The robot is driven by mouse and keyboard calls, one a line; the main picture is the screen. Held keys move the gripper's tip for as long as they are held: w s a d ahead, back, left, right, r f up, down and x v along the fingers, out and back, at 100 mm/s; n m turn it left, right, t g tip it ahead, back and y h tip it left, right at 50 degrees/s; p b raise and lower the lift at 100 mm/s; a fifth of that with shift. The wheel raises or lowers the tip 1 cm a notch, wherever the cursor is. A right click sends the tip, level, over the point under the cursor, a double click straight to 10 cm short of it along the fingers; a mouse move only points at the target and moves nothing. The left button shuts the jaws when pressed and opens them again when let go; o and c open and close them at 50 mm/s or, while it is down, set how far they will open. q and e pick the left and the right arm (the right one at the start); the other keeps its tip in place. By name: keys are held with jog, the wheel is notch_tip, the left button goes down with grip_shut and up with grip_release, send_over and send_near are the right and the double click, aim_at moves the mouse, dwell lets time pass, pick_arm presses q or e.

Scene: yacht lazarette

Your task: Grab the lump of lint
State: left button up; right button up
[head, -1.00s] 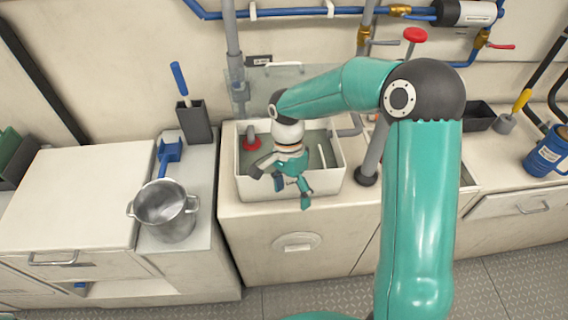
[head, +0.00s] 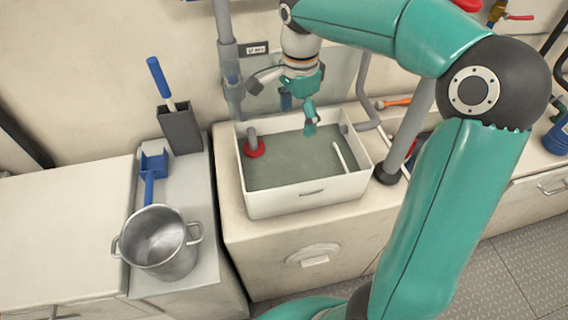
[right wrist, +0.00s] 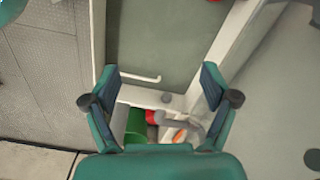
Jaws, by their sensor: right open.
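I cannot make out a lump of lint in either view. A white basin (head: 310,196) holds murky green-grey water (head: 285,168), a red-based grey standpipe (head: 253,147) and a thin white bar (head: 343,157). My right gripper (head: 299,112) is over the back part of the basin, open, with nothing visible between its fingers. The right wrist view shows the spread fingers (right wrist: 158,90) near one basin edge, with the white bar (right wrist: 143,79) beyond. My left gripper is not in view.
A metal pot (head: 160,245), a blue scoop (head: 152,175) and a grey holder (head: 181,130) with a blue-handled tool stand left of the basin. A thick grey pipe (head: 409,142) rises just right of it. An orange-handled tool (head: 395,102) lies behind that pipe.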

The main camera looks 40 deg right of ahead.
send_over(293, 163)
jog(key=f, duration=0.5)
jog(key=f+b, duration=0.1)
jog(key=f, duration=0.4)
jog(key=shift+w+a+f, duration=0.15)
jog(key=shift+w+f, duration=0.05)
jog(key=shift+f, duration=0.15)
jog(key=shift+s+f, duration=0.15)
jog(key=shift+f, duration=1.15)
jog(key=shift+s+f, duration=0.1)
jog(key=shift+f, duration=1.2)
jog(key=c, duration=1.2)
